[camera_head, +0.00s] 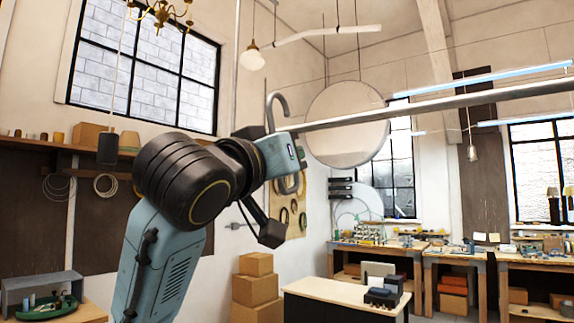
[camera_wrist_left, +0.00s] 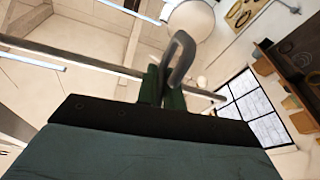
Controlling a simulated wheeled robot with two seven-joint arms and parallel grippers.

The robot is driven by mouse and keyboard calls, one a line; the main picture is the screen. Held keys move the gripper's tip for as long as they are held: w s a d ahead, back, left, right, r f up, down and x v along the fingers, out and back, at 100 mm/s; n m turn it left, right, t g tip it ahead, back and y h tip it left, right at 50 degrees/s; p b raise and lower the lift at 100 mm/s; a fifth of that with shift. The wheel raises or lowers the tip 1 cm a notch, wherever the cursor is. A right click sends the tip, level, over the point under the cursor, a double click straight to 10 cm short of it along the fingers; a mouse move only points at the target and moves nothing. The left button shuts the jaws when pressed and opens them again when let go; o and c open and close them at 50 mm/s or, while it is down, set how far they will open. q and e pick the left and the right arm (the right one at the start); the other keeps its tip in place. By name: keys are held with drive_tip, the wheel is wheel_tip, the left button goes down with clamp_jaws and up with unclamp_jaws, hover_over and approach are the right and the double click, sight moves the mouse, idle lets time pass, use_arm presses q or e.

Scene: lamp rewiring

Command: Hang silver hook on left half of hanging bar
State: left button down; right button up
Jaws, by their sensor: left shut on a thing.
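The silver hook (camera_head: 271,108) stands upright above my left wrist in the head view, its curved end at the top and its tip to the right. In the left wrist view the hook (camera_wrist_left: 186,58) rises from between the fingers of my left gripper (camera_wrist_left: 164,90), which is shut on it. The fingers are mostly hidden by my wrist in the head view. The hanging bar (camera_head: 440,103) runs from beside my wrist to the right edge. The bar (camera_wrist_left: 85,60) also passes behind the gripper and hook in the left wrist view. I cannot tell whether they touch. My right gripper is out of view.
A round mirror-like disc (camera_head: 346,124) hangs behind the bar. A pendant lamp (camera_head: 252,58) hangs above. Below stand a black cabinet with a light top (camera_head: 330,293), stacked cardboard boxes (camera_head: 255,290) and workbenches (camera_head: 378,248). The air around the bar's right part looks clear.

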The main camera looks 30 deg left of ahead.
use_arm(q)
drive_tip(key=w+d+f, duration=0.1)
drive_tip(key=w, duration=0.6)
drive_tip(key=shift+w+f+p, duration=0.25)
drive_tip(key=shift+w+p, duration=0.05)
drive_tip(key=shift+w, duration=0.1)
idle(0.4)
drive_tip(key=c, duration=1.5)
unclamp_jaws()
drive_tip(key=shift+o, duration=0.2)
drive_tip(key=b+v, duration=0.4)
drive_tip(key=v, duration=0.9)
drive_tip(key=shift+s, duration=0.2)
